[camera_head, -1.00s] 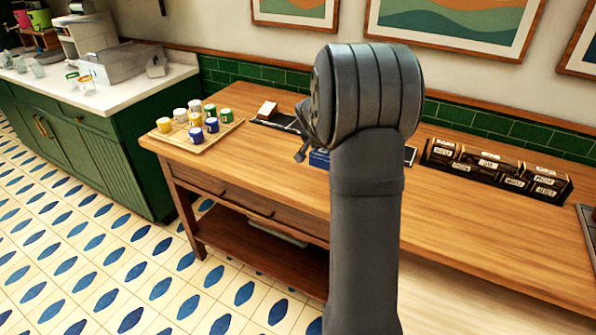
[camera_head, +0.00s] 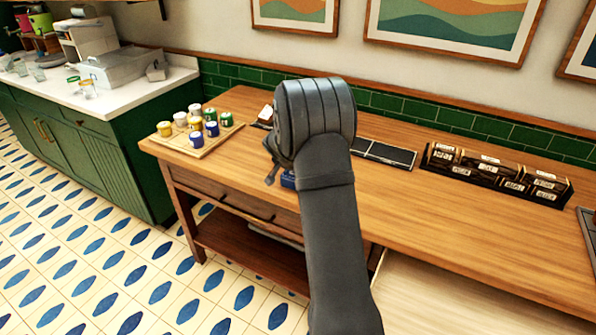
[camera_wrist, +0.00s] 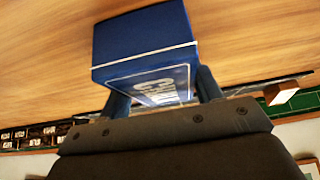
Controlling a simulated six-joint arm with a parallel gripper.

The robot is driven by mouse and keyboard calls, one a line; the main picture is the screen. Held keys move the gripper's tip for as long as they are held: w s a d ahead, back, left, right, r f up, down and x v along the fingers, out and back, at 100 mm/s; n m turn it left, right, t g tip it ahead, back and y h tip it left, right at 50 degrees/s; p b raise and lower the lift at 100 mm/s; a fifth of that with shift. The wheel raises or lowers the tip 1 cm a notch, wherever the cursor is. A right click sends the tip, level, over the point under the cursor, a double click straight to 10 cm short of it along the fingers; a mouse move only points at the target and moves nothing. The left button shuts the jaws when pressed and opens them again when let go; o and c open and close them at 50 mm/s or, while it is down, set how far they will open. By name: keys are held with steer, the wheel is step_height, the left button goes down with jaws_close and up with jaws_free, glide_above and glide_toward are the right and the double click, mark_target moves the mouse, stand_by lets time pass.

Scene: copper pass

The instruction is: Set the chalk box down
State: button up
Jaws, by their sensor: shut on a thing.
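The chalk box (camera_wrist: 145,32) is blue with a white line and white lettering, partly readable. In the wrist view it is between the two fingers of my gripper (camera_wrist: 162,92), which is shut on it. It is above the wooden counter (camera_wrist: 45,60); I cannot tell whether it touches the wood. In the head view only a small blue part of the box (camera_head: 288,180) shows beside my wrist, which hides the rest.
A wooden tray (camera_head: 172,142) with several yellow, white, blue and green pots is left of my wrist. A dark sectioned tray (camera_head: 385,154) lies behind. A dark rack (camera_head: 500,178) of labelled packs stands right. Counter between them is clear.

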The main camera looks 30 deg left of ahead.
steer(key=o, duration=1.1)
steer(key=shift+f, duration=0.1)
steer(key=shift+r, duration=0.25)
steer(key=v, duration=1.2)
steer(key=shift+f, duration=0.1)
